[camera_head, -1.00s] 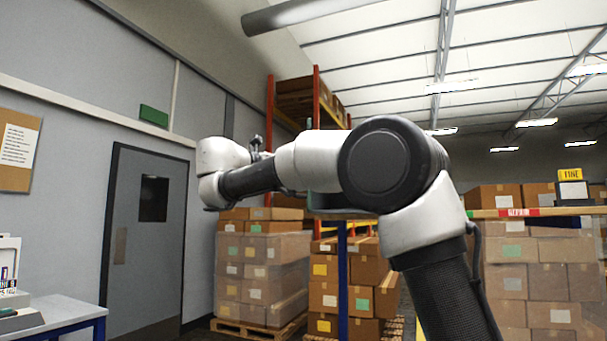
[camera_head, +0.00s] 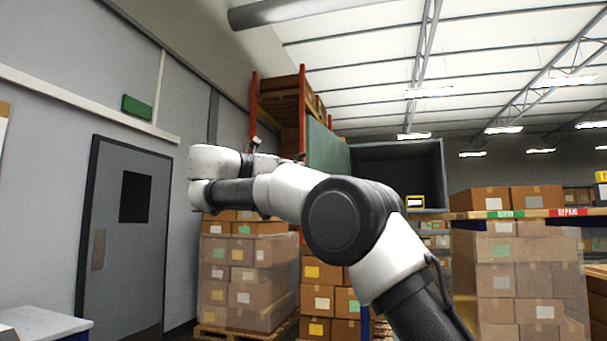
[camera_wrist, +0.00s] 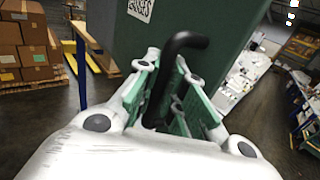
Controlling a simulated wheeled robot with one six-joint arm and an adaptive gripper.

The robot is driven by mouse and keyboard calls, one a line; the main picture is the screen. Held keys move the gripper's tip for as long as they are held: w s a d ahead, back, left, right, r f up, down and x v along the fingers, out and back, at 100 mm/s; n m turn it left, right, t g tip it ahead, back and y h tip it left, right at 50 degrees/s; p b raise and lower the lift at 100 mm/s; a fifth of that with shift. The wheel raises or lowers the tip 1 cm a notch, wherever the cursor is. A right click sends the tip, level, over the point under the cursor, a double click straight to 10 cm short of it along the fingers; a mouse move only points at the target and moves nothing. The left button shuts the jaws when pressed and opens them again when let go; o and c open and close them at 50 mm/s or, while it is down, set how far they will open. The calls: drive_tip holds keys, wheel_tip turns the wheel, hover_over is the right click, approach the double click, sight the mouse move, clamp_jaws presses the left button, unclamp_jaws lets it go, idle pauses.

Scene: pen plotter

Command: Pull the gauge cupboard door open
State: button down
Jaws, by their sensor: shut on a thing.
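The gauge cupboard (camera_head: 398,152) is a dark grey box behind my arm in the head view, its front uncovered and its inside showing. Its green door (camera_head: 326,150) stands swung out at the left side of the box. In the wrist view the door (camera_wrist: 215,25) fills the upper middle, with a white label partly reading "GAUGES". My gripper (camera_wrist: 170,78) is shut on the door's black bent handle (camera_wrist: 186,40), which stands between the green-padded fingers. In the head view the fingers and handle are hidden.
Stacked cartons (camera_head: 248,270) stand on a pallet at left, with more cartons (camera_head: 515,270) at right. A grey room door (camera_head: 125,240) and a white table (camera_head: 40,324) are at left.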

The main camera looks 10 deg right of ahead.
idle(0.3)
drive_tip(key=c, duration=1.5)
unclamp_jaws()
drive_tip(key=shift+a, duration=0.1)
drive_tip(key=v, duration=0.7)
drive_tip(key=shift+a, duration=0.15)
